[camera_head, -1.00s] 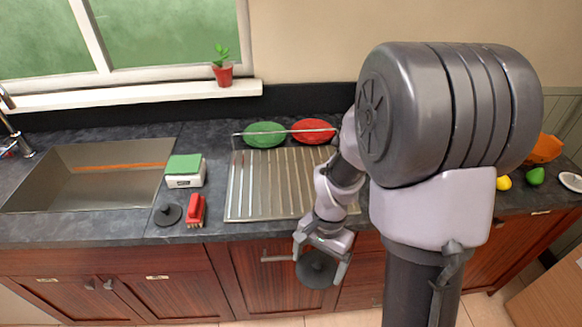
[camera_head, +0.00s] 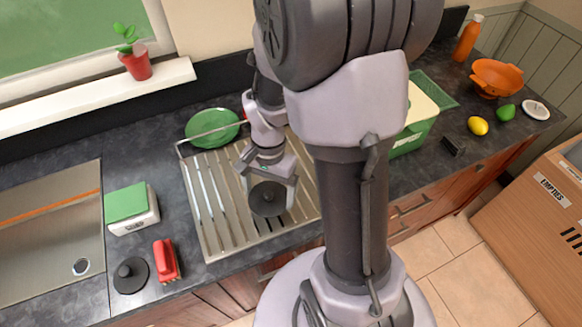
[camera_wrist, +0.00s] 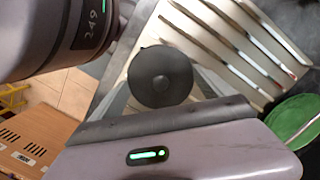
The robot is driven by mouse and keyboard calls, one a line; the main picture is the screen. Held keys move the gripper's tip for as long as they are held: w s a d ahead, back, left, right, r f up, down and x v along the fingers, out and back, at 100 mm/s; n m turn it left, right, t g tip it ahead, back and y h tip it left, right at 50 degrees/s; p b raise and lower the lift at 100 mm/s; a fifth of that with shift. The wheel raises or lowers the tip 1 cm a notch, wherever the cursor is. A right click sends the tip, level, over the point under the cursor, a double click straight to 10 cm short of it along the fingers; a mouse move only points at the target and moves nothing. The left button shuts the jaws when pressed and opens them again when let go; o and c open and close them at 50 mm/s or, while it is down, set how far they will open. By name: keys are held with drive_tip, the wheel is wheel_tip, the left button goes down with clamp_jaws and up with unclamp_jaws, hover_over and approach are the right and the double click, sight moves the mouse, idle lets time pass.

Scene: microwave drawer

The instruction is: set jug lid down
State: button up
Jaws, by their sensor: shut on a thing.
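My gripper (camera_head: 269,192) is shut on a dark round lid with a small central knob, the jug lid (camera_head: 266,203). It holds the lid in front of the ribbed metal draining board (camera_head: 214,232) in the head view. The lid also shows in the wrist view (camera_wrist: 161,76), knob towards the camera, with the board behind it. I cannot tell whether the lid touches the board. A similar dark round piece with a knob (camera_head: 131,275) lies on the counter at the lower left. No jug is plain to see.
A red brush-like thing (camera_head: 166,261) and a white box with a green top (camera_head: 132,208) stand left of the board. The sink (camera_head: 50,240) is further left. A green plate (camera_head: 211,127) stands behind the board. A green container (camera_head: 412,138), lemon (camera_head: 478,126) and orange bowl (camera_head: 497,77) are right.

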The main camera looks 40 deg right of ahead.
drive_tip(key=d, duration=0.5)
drive_tip(key=d+f, duration=0.1)
drive_tip(key=d, duration=0.4)
drive_tip(key=d+b, duration=0.1)
drive_tip(key=d, duration=0.3)
drive_tip(key=shift+s+d+f, duration=0.2)
drive_tip(key=shift+d+f, duration=0.1)
drive_tip(key=shift+d, duration=0.1)
wheel_tip(320, 180, down, 4)
drive_tip(key=shift+r+b, duration=0.25)
drive_tip(key=shift+b, duration=0.6)
